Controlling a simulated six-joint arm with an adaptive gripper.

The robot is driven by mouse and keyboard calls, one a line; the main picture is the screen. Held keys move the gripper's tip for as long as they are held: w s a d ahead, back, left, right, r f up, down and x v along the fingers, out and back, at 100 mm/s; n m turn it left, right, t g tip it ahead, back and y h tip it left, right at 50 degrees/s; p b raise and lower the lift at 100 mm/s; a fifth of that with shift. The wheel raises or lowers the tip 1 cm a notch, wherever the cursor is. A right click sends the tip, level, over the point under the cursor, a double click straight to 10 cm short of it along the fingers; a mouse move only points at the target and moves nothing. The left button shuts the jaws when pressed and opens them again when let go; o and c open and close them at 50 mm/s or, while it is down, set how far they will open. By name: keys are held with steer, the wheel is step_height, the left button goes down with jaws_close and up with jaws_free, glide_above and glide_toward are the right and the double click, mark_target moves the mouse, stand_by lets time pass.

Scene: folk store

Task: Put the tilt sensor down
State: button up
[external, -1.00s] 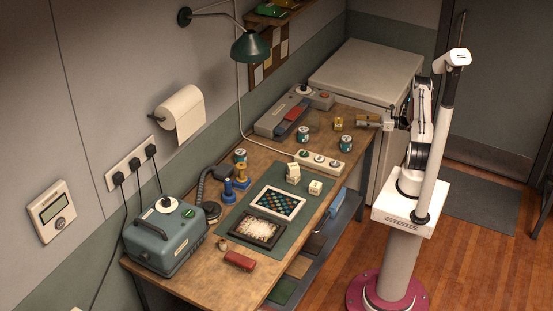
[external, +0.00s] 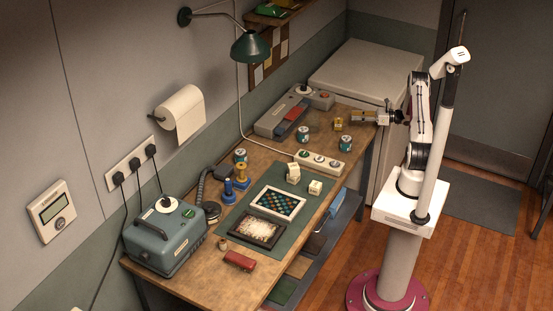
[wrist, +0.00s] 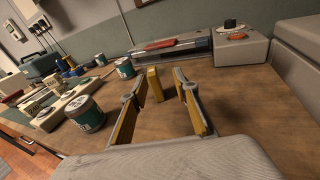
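A small yellow block (external: 338,124), which may be the tilt sensor, stands upright on the bench top near its far right end. It also shows in the wrist view (wrist: 155,84), between and beyond the fingers. My gripper (external: 353,116) is just to the right of the block in the external view. In the wrist view my gripper (wrist: 161,80) has its two yellow-padded fingers spread apart with nothing held between them. I cannot tell its exact gap to the block.
Cans with teal labels (external: 304,134) (external: 346,143) stand near the block. A grey device with a red part (external: 283,112) is behind, and a white switch strip (external: 319,162) lies toward the front. Bare wood (wrist: 235,100) is clear right of the fingers.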

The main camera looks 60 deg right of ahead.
steer(key=w+r+m+g+h, duration=0.2)
steer(key=w+r+m+h, duration=0.4)
steer(key=w+r+m, duration=0.5)
steer(key=a+r+m+g+h, duration=0.1)
steer(key=a+r+m+h, duration=0.1)
steer(key=a+r+m, duration=0.4)
steer(key=a+r+m+g+h, duration=0.1)
steer(key=a+r+m+h, duration=0.2)
steer(key=r, duration=0.5)
steer(key=s+a+r+m+g, duration=0.3)
steer(key=s+a+m, duration=0.85)
steer(key=a, duration=0.35)
steer(key=s+a+f+m+g+y, duration=0.1)
steer(key=s+a+m, duration=0.3)
steer(key=s+a, duration=0.4)
steer(key=s+a+f+m+g+y, duration=0.2)
steer(key=s+a, duration=0.6)
steer(key=s, duration=0.4)
step_height(320, 180, down, 2)
steer(key=shift+f+m+g+y, duration=0.3)
steer(key=shift+m+y, duration=0.55)
steer(key=shift+y, duration=0.25)
